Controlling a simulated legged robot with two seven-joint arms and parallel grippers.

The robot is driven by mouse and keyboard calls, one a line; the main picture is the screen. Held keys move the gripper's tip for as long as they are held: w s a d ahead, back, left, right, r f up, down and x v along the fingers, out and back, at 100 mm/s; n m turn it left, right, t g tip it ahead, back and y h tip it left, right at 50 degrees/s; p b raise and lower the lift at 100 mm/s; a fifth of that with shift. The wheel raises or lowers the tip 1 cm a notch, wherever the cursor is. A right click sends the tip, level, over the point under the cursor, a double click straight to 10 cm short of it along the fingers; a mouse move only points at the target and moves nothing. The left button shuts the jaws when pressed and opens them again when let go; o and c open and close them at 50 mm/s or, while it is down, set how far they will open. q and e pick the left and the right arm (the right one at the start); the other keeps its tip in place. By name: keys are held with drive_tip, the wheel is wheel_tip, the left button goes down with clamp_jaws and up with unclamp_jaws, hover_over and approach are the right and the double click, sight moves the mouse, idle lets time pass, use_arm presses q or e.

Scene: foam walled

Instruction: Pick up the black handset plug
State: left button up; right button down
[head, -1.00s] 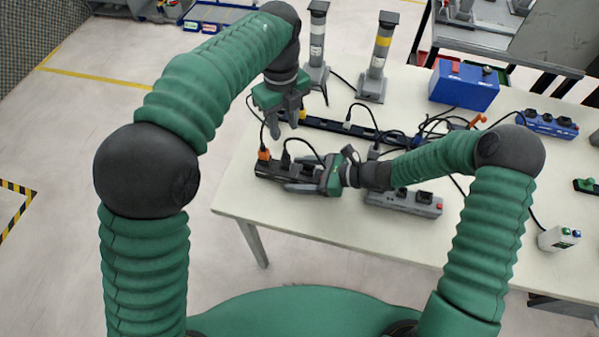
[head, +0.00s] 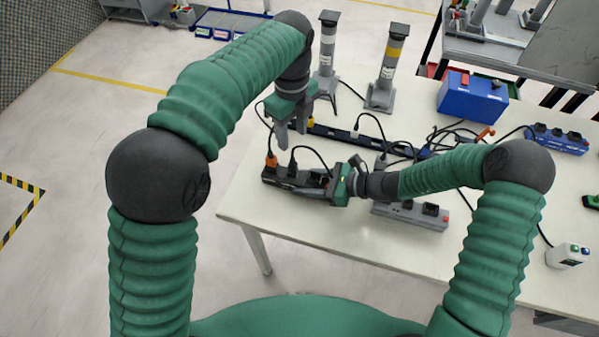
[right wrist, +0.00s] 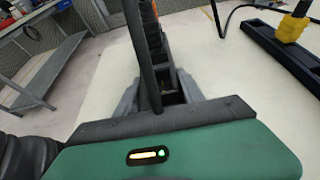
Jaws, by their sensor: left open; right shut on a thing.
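A black plug (head: 292,168) with a looping black cord stands in a black power strip (head: 270,180) near the table's front left; I cannot tell for sure that it is the handset plug. An orange plug (head: 271,160) sits at the strip's left end. My right gripper (head: 312,189) is shut on the power strip, a finger along each long side. In the right wrist view the strip (right wrist: 170,82) runs away between the fingers, and a black cord (right wrist: 137,50) crosses in front. My left gripper (head: 292,138) is open and empty, pointing down above and behind the strip.
A long dark strip (head: 340,135) with plugs and cords lies behind; its yellow plug (right wrist: 292,26) shows in the right wrist view. A grey power strip (head: 410,214) lies to the right. Two grey posts (head: 387,70) and a blue box (head: 472,100) stand at the back.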

sight(292, 158)
use_arm(q)
drive_tip(key=n, duration=0.5)
drive_tip(key=shift+n, duration=0.4)
drive_tip(key=f+m, duration=0.4)
drive_tip(key=m, duration=0.7)
drive_tip(key=f+m+y, duration=0.1)
drive_tip(key=f+m, duration=0.2)
drive_tip(key=m, duration=0.9)
drive_tip(key=f+m, duration=0.4)
drive_tip(key=m, duration=0.7)
drive_tip(key=shift+w+a+f+m, duration=0.1)
drive_tip(key=shift+a+f+m, duration=0.2)
drive_tip(key=shift+m, duration=0.1)
clamp_jaws()
